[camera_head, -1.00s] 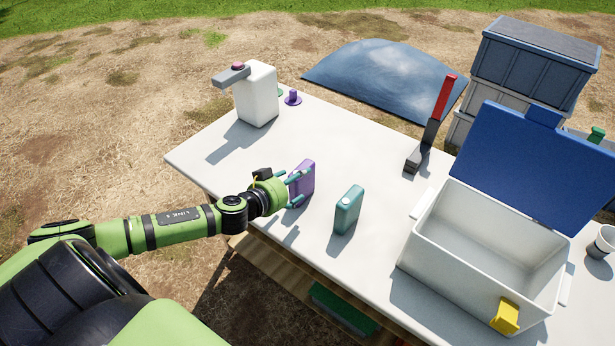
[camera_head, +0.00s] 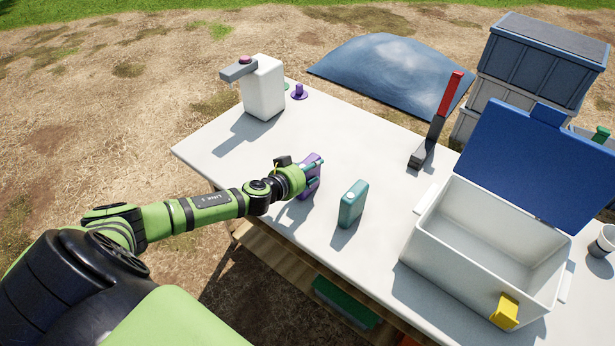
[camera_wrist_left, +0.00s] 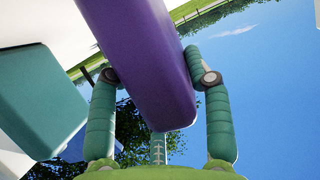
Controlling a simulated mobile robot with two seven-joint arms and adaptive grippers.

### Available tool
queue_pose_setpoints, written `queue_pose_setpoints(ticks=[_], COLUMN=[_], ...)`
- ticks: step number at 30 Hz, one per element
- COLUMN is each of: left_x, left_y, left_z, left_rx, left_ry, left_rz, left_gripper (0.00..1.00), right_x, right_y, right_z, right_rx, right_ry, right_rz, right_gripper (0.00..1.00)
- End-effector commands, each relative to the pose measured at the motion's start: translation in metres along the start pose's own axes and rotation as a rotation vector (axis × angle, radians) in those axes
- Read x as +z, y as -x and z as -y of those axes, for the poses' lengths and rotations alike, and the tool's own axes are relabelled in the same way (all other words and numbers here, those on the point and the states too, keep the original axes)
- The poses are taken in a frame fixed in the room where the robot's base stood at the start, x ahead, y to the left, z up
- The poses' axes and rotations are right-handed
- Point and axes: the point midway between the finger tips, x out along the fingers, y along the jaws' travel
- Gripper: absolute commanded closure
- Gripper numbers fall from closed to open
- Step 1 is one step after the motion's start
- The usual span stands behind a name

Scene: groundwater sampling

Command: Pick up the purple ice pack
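The purple ice pack (camera_head: 312,170) stands upright on the white table near its front edge, left of the teal ice pack (camera_head: 353,205). My left gripper (camera_head: 309,180) is at the purple pack, with its green fingers closed around it. In the left wrist view the purple pack (camera_wrist_left: 150,70) lies between the two fingers (camera_wrist_left: 156,75), which bend in against its sides. The teal pack (camera_wrist_left: 40,100) shows at the left there. I see no clear gap under the purple pack. My right gripper is not in view.
An open white cooler (camera_head: 425,251) with a blue lid (camera_head: 540,165) stands at the right. A white jug (camera_head: 264,92) and a purple cap (camera_head: 299,93) are at the back left. A red-handled tool (camera_head: 441,110) stands at the back.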

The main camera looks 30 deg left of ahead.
Motion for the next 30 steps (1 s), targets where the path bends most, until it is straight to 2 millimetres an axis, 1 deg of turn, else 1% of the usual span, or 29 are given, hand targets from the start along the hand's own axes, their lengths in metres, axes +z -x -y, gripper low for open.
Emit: queue_pose_setpoints(ticks=[4, 9, 12, 14, 17, 21, 24, 27, 30], left_x=[-0.001, -0.001, -0.006, -0.013, -0.032, -0.058, -0.073, -0.085, -0.091], left_y=[0.0, 0.0, 0.002, 0.004, 0.012, 0.023, 0.029, 0.034, 0.037], left_z=[0.0, 0.0, 0.0, 0.001, 0.001, 0.0, 0.0, 0.0, -0.001], left_rx=[0.001, 0.001, 0.0, 0.0, 0.001, 0.001, 0.001, 0.001, 0.002], left_ry=[0.0, 0.0, 0.0, -0.003, -0.003, -0.004, -0.003, -0.002, -0.001], left_rz=[-0.002, -0.002, -0.003, -0.005, -0.006, -0.006, -0.005, -0.005, -0.002], left_gripper=[0.99, 0.99, 0.99, 0.99, 0.99, 0.99, 0.99, 0.99, 0.99], right_x=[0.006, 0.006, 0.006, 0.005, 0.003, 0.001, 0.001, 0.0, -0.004], right_y=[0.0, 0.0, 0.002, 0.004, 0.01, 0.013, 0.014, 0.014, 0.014], right_z=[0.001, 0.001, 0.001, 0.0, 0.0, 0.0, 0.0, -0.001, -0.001], right_rx=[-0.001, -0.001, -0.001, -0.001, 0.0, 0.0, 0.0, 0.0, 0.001], right_ry=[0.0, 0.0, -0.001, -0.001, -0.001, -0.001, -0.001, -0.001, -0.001], right_rz=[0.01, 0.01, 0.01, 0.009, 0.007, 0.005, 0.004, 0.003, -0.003], right_gripper=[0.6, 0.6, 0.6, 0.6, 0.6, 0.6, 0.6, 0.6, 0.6])
